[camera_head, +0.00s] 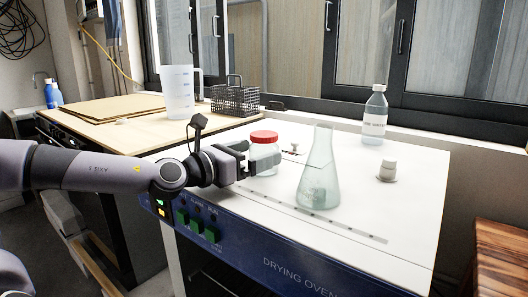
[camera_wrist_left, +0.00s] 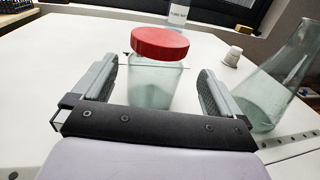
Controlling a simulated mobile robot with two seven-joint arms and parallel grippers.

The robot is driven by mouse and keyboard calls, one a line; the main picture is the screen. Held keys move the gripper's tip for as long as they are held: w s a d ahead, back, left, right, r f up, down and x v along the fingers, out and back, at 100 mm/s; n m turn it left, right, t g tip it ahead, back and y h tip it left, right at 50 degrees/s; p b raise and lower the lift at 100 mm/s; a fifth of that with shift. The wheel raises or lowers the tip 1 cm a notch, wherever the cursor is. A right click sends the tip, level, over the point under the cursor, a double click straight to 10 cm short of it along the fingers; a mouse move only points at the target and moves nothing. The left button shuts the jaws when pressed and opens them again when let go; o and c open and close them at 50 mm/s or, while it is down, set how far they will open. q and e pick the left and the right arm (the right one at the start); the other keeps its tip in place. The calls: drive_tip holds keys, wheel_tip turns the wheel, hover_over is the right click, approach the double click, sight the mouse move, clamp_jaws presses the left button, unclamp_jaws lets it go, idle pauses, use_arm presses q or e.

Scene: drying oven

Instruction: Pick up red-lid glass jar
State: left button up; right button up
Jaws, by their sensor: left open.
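The glass jar with a red lid (camera_head: 264,138) stands upright on the white top of the drying oven. In the left wrist view the jar (camera_wrist_left: 154,84) stands between the two fingers, with a visible gap on each side. My left gripper (camera_head: 262,166) is open around the jar's body, below the lid; it also shows in the left wrist view (camera_wrist_left: 158,92). The near finger hides part of the jar's lower body in the head view. My right gripper is not in view.
A conical glass flask (camera_head: 318,180) stands close to the right of the gripper. A labelled bottle (camera_head: 375,115) and a small white knob (camera_head: 388,168) are farther right. A plastic jug (camera_head: 178,92) and wire basket (camera_head: 235,98) stand behind on the wooden bench (camera_head: 125,133).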

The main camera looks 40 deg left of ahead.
sight(270, 145)
use_arm(q)
drive_tip(key=shift+w, duration=0.25)
drive_tip(key=shift+w+r, duration=0.15)
drive_tip(key=shift+w, duration=0.05)
drive_tip(key=shift+w+r+p, duration=0.15)
drive_tip(key=shift+w+p, duration=0.6)
drive_tip(key=shift+p, duration=0.15)
drive_tip(key=shift+w+a+r+p, duration=0.15)
drive_tip(key=shift+w+p, duration=0.75)
drive_tip(key=shift+p, duration=0.1)
drive_tip(key=shift+w+f+p, duration=0.25)
drive_tip(key=shift+w+p, duration=0.25)
drive_tip(key=shift+w, duration=0.15)
drive_tip(key=c, duration=1.1)
